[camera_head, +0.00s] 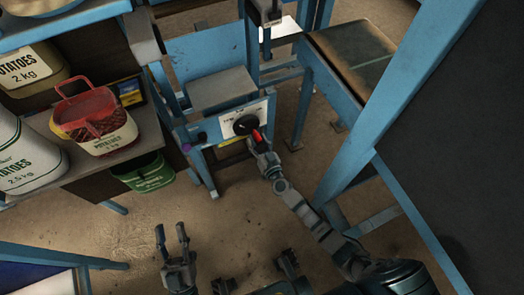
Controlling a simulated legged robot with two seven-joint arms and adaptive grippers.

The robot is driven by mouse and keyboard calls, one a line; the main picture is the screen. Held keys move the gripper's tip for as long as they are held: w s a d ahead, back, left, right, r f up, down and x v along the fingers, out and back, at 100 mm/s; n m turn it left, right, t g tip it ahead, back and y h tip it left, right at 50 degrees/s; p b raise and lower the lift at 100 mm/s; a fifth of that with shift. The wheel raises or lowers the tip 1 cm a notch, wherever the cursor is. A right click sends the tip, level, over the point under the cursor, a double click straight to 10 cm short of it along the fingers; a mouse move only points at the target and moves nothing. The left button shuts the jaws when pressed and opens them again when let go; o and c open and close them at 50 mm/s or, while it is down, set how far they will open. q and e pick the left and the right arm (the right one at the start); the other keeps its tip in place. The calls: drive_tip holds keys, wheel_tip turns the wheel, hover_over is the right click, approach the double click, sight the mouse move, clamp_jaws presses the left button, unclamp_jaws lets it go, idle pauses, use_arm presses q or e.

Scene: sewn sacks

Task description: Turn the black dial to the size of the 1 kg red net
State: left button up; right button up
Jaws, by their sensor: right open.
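The black dial (245,123) sits on a white panel (228,132) on the front of a blue-framed machine. A red piece (257,137) shows at its lower right, beside my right gripper (259,143). My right gripper is open, close to the dial; I cannot tell whether it touches it. The dial's markings are too small to read. My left gripper (171,231) is open and empty, low over the floor.
Sacks marked 2 kg (32,72) and 2.5 kg (28,158) stand left on the shelves. A green container (146,174) is below the shelf. A blue frame with a dark panel (462,130) fills the right. The floor between is clear.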

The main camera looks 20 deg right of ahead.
use_arm(q)
drive_tip(key=shift+r, duration=0.1)
use_arm(e)
drive_tip(key=s, duration=1)
drive_tip(key=shift+s+d, duration=0.2)
drive_tip(key=shift+s, duration=0.2)
use_arm(q)
drive_tip(key=shift+d, duration=0.1)
